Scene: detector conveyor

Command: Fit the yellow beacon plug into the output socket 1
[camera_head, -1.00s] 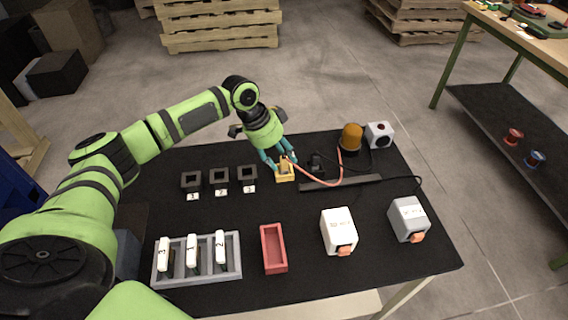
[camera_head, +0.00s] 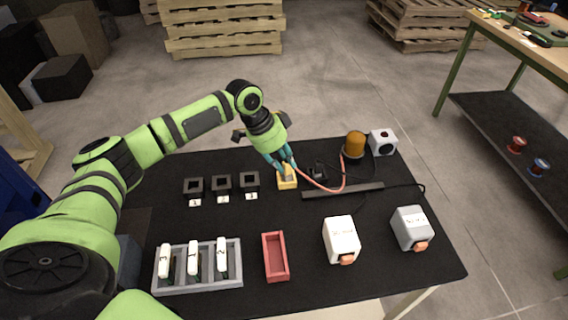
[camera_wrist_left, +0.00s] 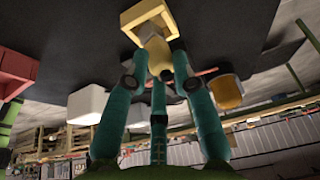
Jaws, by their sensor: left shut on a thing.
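My left gripper (camera_head: 283,167) is shut on the yellow plug (camera_wrist_left: 156,54), pointing down. The plug sits at a square yellow socket-like frame (camera_head: 287,183), which also shows in the wrist view (camera_wrist_left: 128,22); I cannot tell how deep it sits. A pink-red cable (camera_head: 325,190) runs from the gripper to the orange beacon (camera_head: 355,145). Three black square sockets stand in a row left of the gripper: left (camera_head: 193,188), middle (camera_head: 221,185), right (camera_head: 249,182). They have white number labels, too small to read surely. My right gripper is not in view.
A grey rack (camera_head: 236,276) with several white pieces, a red tray (camera_head: 275,257), a white box (camera_head: 341,239) and a grey box (camera_head: 411,228) stand along the front. A dark bar (camera_head: 343,190) lies right of the gripper. The table between sockets and rack is clear.

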